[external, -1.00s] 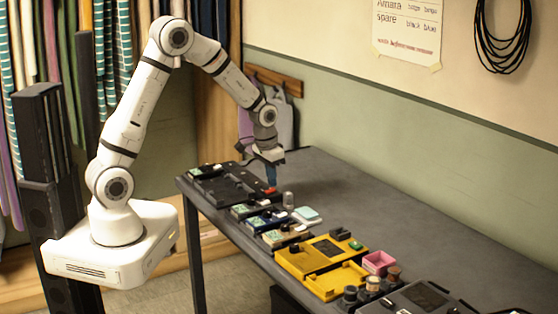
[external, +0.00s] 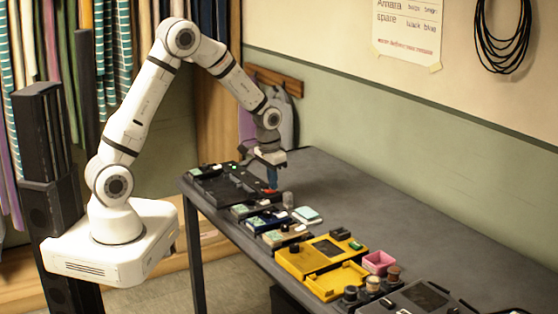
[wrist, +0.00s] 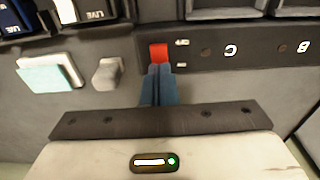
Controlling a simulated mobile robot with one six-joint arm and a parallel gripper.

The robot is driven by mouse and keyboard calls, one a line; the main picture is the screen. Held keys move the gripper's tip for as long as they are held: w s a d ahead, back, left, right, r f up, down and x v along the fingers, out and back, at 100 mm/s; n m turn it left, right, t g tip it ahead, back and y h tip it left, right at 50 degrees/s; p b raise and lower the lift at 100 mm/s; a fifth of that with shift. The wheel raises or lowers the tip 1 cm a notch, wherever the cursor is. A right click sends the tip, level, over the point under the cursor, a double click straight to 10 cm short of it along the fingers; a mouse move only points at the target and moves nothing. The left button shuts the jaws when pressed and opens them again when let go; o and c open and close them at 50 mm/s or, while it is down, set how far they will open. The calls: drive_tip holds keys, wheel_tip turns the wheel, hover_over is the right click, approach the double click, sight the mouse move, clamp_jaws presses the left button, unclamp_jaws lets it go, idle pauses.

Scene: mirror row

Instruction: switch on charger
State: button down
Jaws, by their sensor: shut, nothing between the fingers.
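The charger (external: 212,190) is a long dark unit at the far left end of the table, with green lit spots on its top. It fills the top right of the wrist view (wrist: 262,62), with letters C and B beside small round marks. Its red switch (wrist: 159,52) sits at its end. My gripper (wrist: 157,72) is shut and empty, its blue fingertips touching or just beside the red switch. In the external view my gripper (external: 272,186) points down at the charger's right end; the switch is mostly hidden there by the fingers.
A grey knob-like piece (wrist: 107,74) and a pale teal-and-white block (wrist: 52,76) lie close beside the charger. Small boxes, a yellow unit (external: 305,262), a pink tray (external: 379,262) and several round pots line the table's front. The table's back half is clear.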

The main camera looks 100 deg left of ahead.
sight(266, 191)
drive_tip(key=shift+s+d, duration=0.6)
drive_tip(key=shift+s, duration=0.05)
drive_tip(key=shift+r, duration=0.1)
drive_tip(key=shift+r, duration=0.35)
wheel_tip(266, 191, up, 13)
drive_tip(key=s+d+p, duration=0.1)
drive_tip(key=shift+s+d+p, duration=0.15)
drive_tip(key=shift+p, duration=0.2)
drive_tip(key=shift+w+a+r+b, duration=0.1)
drive_tip(key=shift+w+a+b, duration=0.3)
drive_tip(key=shift+w+a, duration=0.1)
